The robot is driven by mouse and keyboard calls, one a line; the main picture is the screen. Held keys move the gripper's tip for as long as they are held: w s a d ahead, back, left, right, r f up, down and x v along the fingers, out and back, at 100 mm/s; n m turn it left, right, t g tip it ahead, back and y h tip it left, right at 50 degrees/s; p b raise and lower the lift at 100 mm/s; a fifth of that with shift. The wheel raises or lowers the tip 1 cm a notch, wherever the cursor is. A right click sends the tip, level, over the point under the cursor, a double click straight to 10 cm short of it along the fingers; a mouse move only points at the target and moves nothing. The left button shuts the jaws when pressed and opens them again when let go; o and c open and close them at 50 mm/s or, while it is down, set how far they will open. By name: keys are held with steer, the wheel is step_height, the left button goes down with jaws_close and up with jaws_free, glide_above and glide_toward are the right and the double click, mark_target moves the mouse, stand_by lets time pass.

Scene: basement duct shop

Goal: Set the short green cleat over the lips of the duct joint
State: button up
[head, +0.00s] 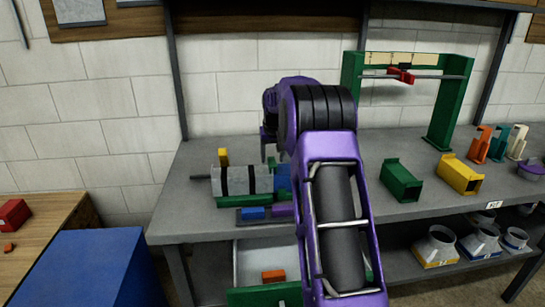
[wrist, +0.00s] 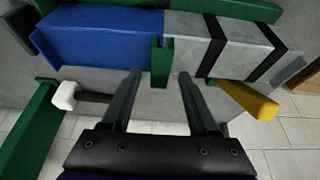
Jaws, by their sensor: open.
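The duct joint lies on the bench, where a grey duct with black bands (head: 240,181) meets a blue duct (head: 283,183). In the wrist view the blue duct (wrist: 100,40) is left and the grey duct (wrist: 228,45) right. A short green piece, apparently the cleat (wrist: 161,65), stands at their seam. I cannot tell how fully it sits over the lips. My gripper (wrist: 160,77) is open, its fingers either side of the green piece with gaps visible.
A yellow block (wrist: 248,99) and a white-headed tool (wrist: 65,95) lie near the joint. A green box (head: 400,182) and a yellow box (head: 460,175) stand on the bench to the right. A drawer holding an orange block (head: 273,276) is open below.

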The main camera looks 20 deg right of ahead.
steer(key=shift+r, duration=0.25)
steer(key=v, duration=1.2)
steer(key=shift+r+p, duration=0.35)
steer(key=shift+p, duration=0.05)
